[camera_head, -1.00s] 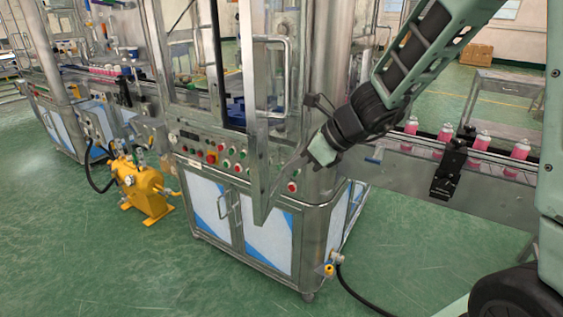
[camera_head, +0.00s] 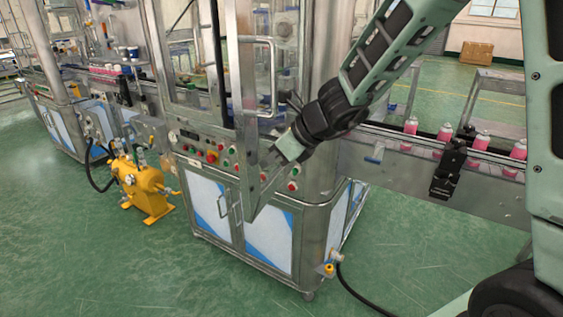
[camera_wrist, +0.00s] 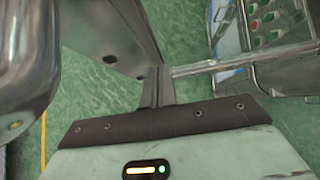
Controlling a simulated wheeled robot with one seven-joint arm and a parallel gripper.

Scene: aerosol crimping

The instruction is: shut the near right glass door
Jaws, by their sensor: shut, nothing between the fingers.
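The near right glass door (camera_head: 247,120) stands open from the machine cabinet, a tall metal frame with a pane and a long bar handle (camera_head: 272,75). Its lower corner hangs in front of the button panel. My gripper (camera_head: 273,154) is shut and empty, beside the door's lower part on its right side. In the wrist view, the shut fingers (camera_wrist: 155,85) are close to a metal frame piece (camera_wrist: 105,35). I cannot tell whether they touch it.
The button panel (camera_head: 212,152) is behind the door. A conveyor with pink cans (camera_head: 480,142) runs to the right, below my arm. A yellow pump (camera_head: 140,185) stands on the floor at left.

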